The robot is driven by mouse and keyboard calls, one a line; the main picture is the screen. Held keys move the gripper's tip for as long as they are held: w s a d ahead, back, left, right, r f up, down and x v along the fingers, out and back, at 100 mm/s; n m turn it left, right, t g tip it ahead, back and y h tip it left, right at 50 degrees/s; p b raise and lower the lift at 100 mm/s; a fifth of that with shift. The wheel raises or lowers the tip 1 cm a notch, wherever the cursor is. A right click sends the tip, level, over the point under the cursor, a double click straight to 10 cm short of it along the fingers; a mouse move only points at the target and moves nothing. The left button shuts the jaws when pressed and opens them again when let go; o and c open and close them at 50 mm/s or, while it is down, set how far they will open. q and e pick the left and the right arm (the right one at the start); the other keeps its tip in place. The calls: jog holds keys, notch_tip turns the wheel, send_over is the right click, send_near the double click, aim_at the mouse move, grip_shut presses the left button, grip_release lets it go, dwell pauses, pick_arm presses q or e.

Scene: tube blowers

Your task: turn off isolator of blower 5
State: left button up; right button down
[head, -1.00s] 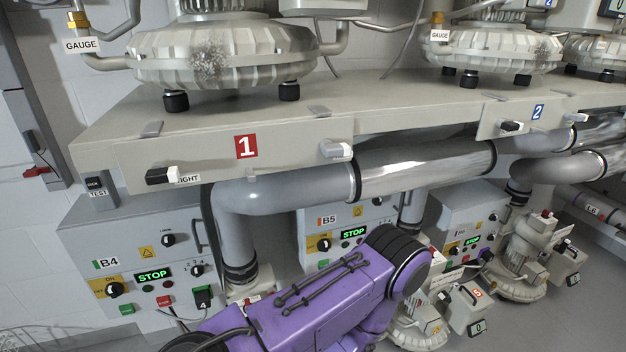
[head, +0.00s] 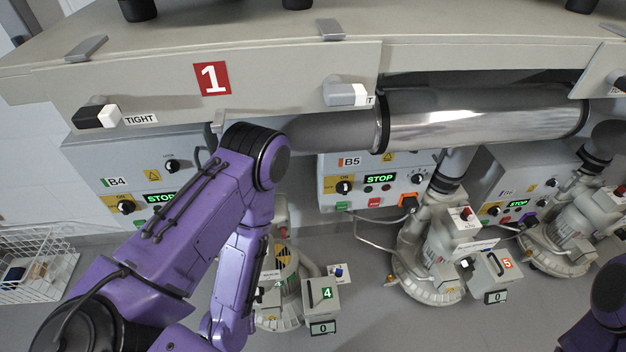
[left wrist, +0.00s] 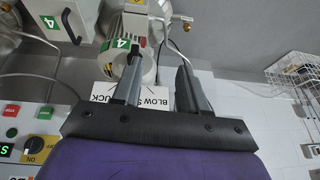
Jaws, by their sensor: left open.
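The B5 control box (head: 368,182) is on the wall below the bench, right of my left arm in the head view. It has a green STOP display and a black rotary knob on a yellow plate (head: 344,187). Blower 5 (head: 428,262) stands on the floor to its right, with a red number 5 tag and a small box with a red knob (head: 465,214). Which knob is the isolator I cannot tell. My left gripper (left wrist: 160,88) is open and empty in the left wrist view, in front of a blower with green 4 tags. My right gripper is not in view.
The bench front with red sign 1 (head: 212,79) and a steel pipe (head: 470,118) overhang the boxes. The B4 box (head: 125,170) is partly behind my left arm. Blower 4 (head: 285,290) stands near my forearm. A wire basket (head: 38,270) is at left.

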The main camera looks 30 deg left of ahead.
pick_arm(q)
jog(key=w+d+f+t+b, duration=0.2)
jog(key=w+d+f+b, duration=0.1)
jog(key=w+b, duration=0.2)
jog(key=w+d+f+t+h+b, duration=0.1)
jog(key=w+d+f+t+b, duration=0.1)
jog(key=w+b, duration=0.3)
jog(key=w+d+f+t+b, duration=0.2)
jog(key=w+d+f+b, duration=0.3)
jog(key=w, duration=0.5)
jog(key=shift+d, duration=0.1)
jog(key=w+d+r+t+b, duration=0.2)
jog(key=w+d+t+b, duration=0.15)
jog(key=w, duration=0.35)
jog(key=t+y+b, duration=0.2)
jog(key=y+b, duration=0.3)
jog(key=y, duration=0.3)
send_near(346, 189)
jog(key=b+x, duration=0.2)
jog(key=x, duration=0.5)
jog(key=shift+w+a+f, duration=0.15)
jog(key=shift+w+a, duration=0.3)
jog(key=shift+w, duration=0.15)
